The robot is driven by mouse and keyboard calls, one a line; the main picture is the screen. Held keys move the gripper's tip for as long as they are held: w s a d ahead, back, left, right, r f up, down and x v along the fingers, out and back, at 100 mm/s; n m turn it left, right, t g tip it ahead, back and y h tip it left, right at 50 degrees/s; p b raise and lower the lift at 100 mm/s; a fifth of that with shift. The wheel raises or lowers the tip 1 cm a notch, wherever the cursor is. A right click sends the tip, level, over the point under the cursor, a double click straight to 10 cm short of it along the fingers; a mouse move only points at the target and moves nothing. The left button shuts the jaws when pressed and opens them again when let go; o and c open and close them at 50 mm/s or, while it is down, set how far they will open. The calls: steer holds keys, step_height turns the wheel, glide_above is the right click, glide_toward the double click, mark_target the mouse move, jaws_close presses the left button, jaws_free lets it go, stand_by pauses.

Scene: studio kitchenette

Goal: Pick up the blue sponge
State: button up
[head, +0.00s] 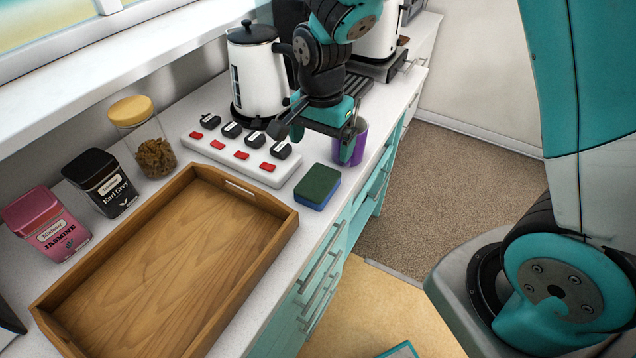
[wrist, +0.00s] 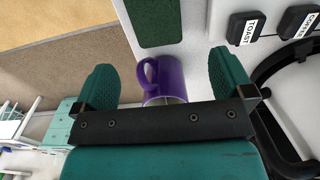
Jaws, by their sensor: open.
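The blue sponge (head: 317,187) lies flat on the white counter near its front edge, with a dark green scouring top and a blue lower part. In the wrist view the sponge's green top (wrist: 157,20) shows at the upper middle, cut off by the frame. My gripper (head: 322,125) is open and empty above the counter, behind the sponge in the head view. In the wrist view my gripper's teal fingers (wrist: 163,78) are spread wide, with a purple mug showing between them and the sponge beyond the fingertips.
The purple mug (head: 354,142) stands close behind the sponge, partly hidden by my gripper. A white power strip (head: 238,153) with black plugs and red switches lies left of the sponge. A wooden tray (head: 170,262) is at the front left. A white kettle (head: 258,75) stands behind.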

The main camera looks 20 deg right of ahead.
mark_target(322, 175)
step_height(322, 175, down, 10)
steer(key=shift+s+d+r+p, duration=0.15)
steer(key=shift+r+p, duration=0.1)
steer(key=shift+p, duration=0.75)
steer(key=c, duration=1.1)
steer(key=shift+o, duration=0.2)
steer(key=shift+r, duration=0.1)
step_height(322, 175, up, 20)
steer(key=b, duration=0.2)
steer(key=shift+o, duration=0.9)
steer(key=shift+c, duration=0.3)
